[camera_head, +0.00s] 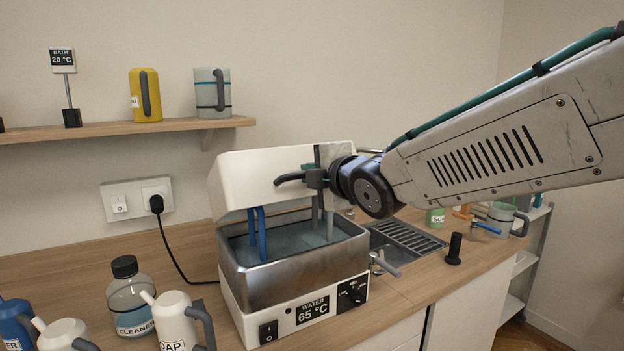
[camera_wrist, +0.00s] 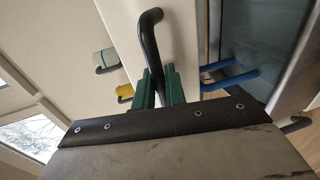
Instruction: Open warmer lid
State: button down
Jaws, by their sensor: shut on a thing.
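The warmer (camera_head: 295,264) is a steel basin on a white base on the counter, with a "WATER 65 °C" label. Its white lid (camera_head: 248,172) is raised and tilted above the basin, so the inside shows. Blue and grey strips (camera_head: 262,232) hang between lid and basin. My gripper (camera_head: 316,178) is at the lid's front face, shut on the black lid handle (camera_head: 290,179). In the wrist view the green fingertips (camera_wrist: 160,88) close around the handle (camera_wrist: 151,45), beside the white lid (camera_wrist: 185,25).
A cleaner bottle (camera_head: 130,300) and white soap jug (camera_head: 175,320) stand left of the warmer. A sink rack (camera_head: 408,238) and black upright object (camera_head: 454,248) are to the right. A shelf (camera_head: 120,129) with jugs is above left.

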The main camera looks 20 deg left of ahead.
jog(key=shift+r, duration=0.1)
jog(key=c, duration=1.5)
grip_release()
jog(key=shift+c, duration=0.2)
jog(key=v, duration=0.7)
jog(key=shift+s+d, duration=0.25)
jog(key=shift+d, duration=0.05)
jog(key=shift+r, duration=0.1)
